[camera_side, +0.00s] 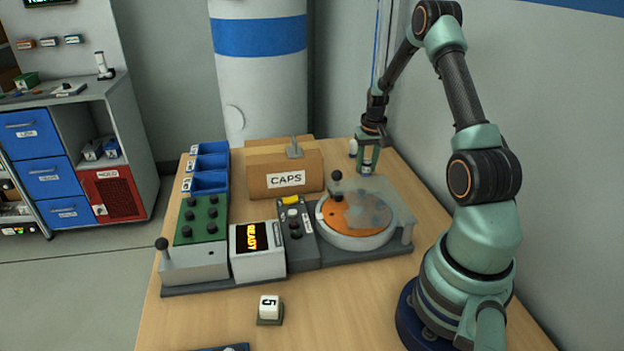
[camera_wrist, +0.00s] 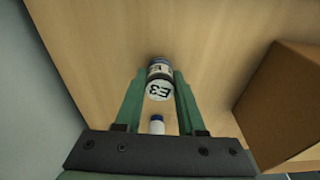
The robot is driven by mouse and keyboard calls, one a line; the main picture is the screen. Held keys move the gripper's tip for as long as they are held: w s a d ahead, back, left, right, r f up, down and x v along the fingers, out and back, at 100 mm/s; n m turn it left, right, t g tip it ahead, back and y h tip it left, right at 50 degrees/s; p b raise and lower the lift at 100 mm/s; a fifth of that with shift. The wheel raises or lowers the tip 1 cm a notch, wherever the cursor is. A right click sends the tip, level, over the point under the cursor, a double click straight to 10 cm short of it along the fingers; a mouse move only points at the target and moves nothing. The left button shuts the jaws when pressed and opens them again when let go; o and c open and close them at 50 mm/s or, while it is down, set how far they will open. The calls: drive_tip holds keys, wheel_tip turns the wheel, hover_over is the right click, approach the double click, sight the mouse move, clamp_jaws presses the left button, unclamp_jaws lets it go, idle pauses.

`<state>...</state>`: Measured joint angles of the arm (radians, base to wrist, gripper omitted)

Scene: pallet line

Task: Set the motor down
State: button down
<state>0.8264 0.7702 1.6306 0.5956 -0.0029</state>
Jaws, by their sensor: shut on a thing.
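My gripper (camera_side: 368,160) points down at the back right of the table, behind the round turntable. In the wrist view its two green fingers (camera_wrist: 160,88) are shut on a small cylinder, which I take as the motor (camera_wrist: 159,72). The motor has a pale end with dark characters, perhaps "E3", and a dark blue and silver body. In the side view the motor is mostly hidden by the fingers. Whether it touches the wooden table (camera_side: 330,310) I cannot tell.
A cardboard CAPS box (camera_side: 285,180) stands left of my gripper. The turntable (camera_side: 345,238) with a clear cover is in front. A wall is behind. Bare wood surrounds the fingertips.

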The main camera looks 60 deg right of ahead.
drive_tip(key=shift+f, duration=0.15)
drive_tip(key=c, duration=0.5)
unclamp_jaws()
wheel_tip(320, 180, up, 12)
drive_tip(key=s+a, duration=0.1)
drive_tip(key=w+a+r+n+t, duration=0.1)
drive_tip(key=w+a+r+n, duration=0.15)
drive_tip(key=a+r, duration=0.55)
drive_tip(key=s+a+r+n+t, duration=0.1)
drive_tip(key=s+a+n, duration=0.1)
drive_tip(key=a, duration=0.7)
drive_tip(key=s+a+r+n+t, duration=0.1)
drive_tip(key=s+a+n, duration=0.1)
drive_tip(key=a, duration=0.7)
drive_tip(key=s+a+r+n+t+y, duration=0.1)
drive_tip(key=s+a+r+n, duration=0.1)
drive_tip(key=a, duration=0.7)
drive_tip(key=shift+n+t, duration=0.3)
drive_tip(key=shift+n, duration=0.15)
